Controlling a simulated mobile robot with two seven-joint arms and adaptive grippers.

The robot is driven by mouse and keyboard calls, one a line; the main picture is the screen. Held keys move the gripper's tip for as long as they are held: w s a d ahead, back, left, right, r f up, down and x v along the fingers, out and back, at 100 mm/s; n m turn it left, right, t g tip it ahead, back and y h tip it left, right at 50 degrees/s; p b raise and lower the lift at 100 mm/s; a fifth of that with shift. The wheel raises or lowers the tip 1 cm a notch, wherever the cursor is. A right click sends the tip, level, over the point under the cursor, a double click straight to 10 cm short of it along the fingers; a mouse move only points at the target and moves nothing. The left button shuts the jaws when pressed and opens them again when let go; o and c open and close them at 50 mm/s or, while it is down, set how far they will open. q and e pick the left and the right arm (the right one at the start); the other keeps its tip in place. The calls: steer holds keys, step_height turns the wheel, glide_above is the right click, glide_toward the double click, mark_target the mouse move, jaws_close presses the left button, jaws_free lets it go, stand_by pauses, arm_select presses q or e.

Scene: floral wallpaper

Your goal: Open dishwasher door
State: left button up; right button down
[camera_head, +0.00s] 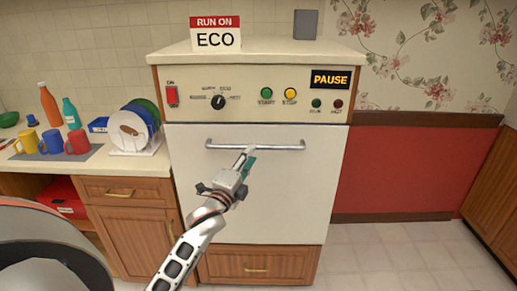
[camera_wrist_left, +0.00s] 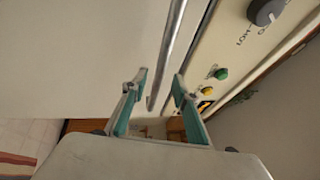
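The dishwasher door (camera_head: 300,200) is white, upright and flush with the front, so it looks shut. Its metal bar handle (camera_head: 280,147) runs across near the top. My left gripper (camera_head: 247,157) is at the middle of the handle. In the left wrist view the teal fingers (camera_wrist_left: 160,75) are apart, and the handle bar (camera_wrist_left: 170,45) shows in the gap between them. I cannot tell whether a finger touches the bar. My right gripper is in neither view.
Above the door is a panel with a black knob (camera_head: 218,102), buttons and a PAUSE display (camera_head: 330,79). On the left counter are mugs, bottles and a plate rack (camera_head: 135,145). A wooden drawer (camera_head: 258,266) is below. The floor at right (camera_head: 400,255) is clear.

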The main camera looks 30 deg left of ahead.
arm_select(q)
steer(key=shift+x, duration=2.6)
steer(key=shift+d, duration=0.1)
jaws_close()
